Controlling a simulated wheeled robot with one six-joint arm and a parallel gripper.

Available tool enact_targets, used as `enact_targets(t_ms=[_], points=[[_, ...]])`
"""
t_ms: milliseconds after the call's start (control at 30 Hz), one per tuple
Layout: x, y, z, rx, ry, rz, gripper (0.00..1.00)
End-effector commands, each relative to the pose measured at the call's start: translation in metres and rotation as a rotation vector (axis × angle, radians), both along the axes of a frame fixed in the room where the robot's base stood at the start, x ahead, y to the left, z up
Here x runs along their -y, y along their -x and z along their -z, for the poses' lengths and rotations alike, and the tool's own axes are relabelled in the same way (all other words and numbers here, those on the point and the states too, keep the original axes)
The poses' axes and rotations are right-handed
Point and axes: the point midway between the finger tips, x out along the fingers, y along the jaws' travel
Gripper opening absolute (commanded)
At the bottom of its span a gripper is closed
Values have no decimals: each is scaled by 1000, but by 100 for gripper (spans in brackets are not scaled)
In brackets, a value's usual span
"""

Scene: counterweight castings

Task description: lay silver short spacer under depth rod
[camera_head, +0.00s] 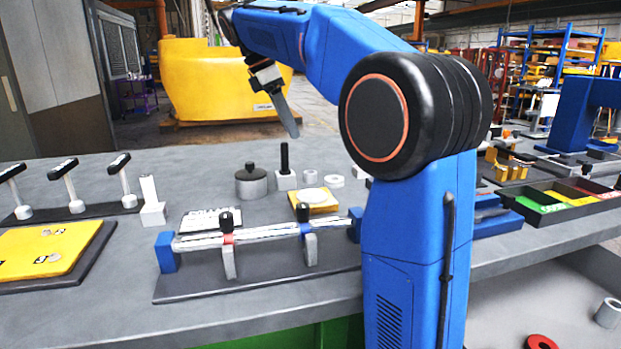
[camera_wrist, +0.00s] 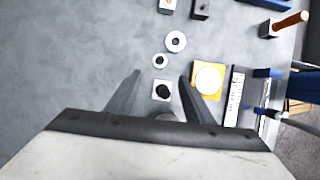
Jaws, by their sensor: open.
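A short silver ring-shaped spacer (camera_head: 310,177) stands on the grey bench; it also shows in the wrist view (camera_wrist: 160,61). A black upright rod (camera_head: 284,157) stands on a pale block (camera_head: 286,182), seen from above in the wrist view (camera_wrist: 162,90). This may be the depth rod; I cannot tell for sure. My gripper (camera_head: 291,128) hangs above the bench, fingers pointing down. In the wrist view my gripper (camera_wrist: 158,80) is open and empty, its fingers either side of the black rod's block but well above it.
A flatter white ring (camera_head: 333,181) lies beside the spacer. A black-knobbed grey cylinder (camera_head: 251,182), a yellow plate with a pale disc (camera_head: 327,207) and a clamped rail (camera_head: 267,233) stand nearby. An orange rod (camera_wrist: 290,20) is at upper right. Bare bench lies left in the wrist view.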

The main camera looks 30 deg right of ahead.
Motion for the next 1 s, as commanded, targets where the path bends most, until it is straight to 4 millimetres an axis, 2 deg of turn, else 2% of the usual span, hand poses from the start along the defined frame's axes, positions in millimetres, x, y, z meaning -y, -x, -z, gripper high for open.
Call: enact_targets(t_ms=[300, 433, 667, 1000], points=[[21, 6, 51, -1, 0, 3, 48], [25, 7, 64, -1, 0, 1, 48], [30, 8, 75, 1, 0, 2, 48], [46, 13, 117, 1, 0, 2, 48]])
